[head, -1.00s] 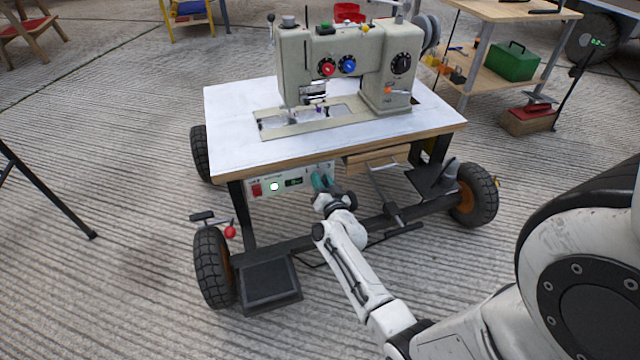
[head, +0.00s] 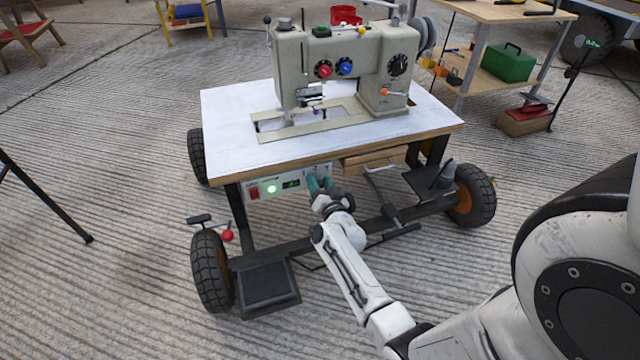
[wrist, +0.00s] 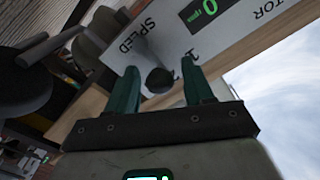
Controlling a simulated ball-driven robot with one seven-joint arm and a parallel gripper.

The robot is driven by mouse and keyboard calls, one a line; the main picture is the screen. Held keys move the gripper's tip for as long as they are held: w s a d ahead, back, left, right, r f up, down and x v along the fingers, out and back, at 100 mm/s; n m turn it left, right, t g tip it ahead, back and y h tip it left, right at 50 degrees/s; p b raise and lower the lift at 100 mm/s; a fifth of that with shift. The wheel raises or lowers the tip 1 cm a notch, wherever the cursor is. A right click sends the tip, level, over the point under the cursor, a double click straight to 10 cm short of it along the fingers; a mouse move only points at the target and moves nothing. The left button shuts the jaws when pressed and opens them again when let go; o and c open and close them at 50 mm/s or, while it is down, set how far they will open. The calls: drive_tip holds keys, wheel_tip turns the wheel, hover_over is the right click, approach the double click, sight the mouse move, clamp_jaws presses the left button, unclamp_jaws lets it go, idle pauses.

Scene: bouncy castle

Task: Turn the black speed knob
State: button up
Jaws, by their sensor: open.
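The black speed knob (wrist: 159,80) shows in the wrist view on a white panel, beside the printed word SPEED. My gripper (wrist: 160,82) is open, with one teal finger on each side of the knob. Gaps show between the knob and both fingers. In the head view my gripper (head: 319,184) is at the right part of the control panel (head: 262,182), under the sewing table's front edge. There the knob is hidden by my gripper. The panel's green display (wrist: 206,10) reads 0 rpm in the wrist view.
The panel also carries a red switch (head: 254,194) and a lit green lamp (head: 272,189). The white tabletop (head: 235,125) with a sewing machine (head: 350,62) stands just above my gripper. A wooden drawer (head: 368,161) and a bent crank lie close on the right.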

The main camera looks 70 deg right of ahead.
drive_tip(key=p+v, duration=0.3)
drive_tip(key=v, duration=0.7)
drive_tip(key=shift+s+a+p, duration=0.25)
drive_tip(key=shift+s+p, duration=0.05)
drive_tip(key=shift+p, duration=0.05)
